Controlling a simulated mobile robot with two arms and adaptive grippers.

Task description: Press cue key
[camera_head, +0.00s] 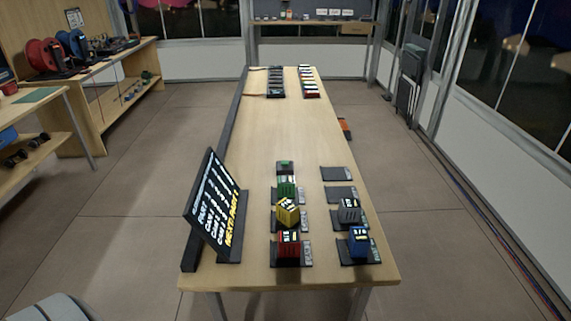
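Several coloured blocks, which look like keys, stand on black pads at the near end of a long wooden table (285,130). In the left column are a small dark block with a green top (285,166), a green block (287,189), a yellow block (287,211) that sits tilted, and a red block (289,244). In the right column are a grey block (349,211) and a blue block (359,242). I cannot tell which one is the cue key. A tilted black screen (216,203) with white and yellow text stands left of them. Neither gripper is in view.
Two bare black pads (338,173) lie behind the grey block. Dark and coloured items (276,82) line the table's far end. The table's middle is clear. Floor is open on both sides.

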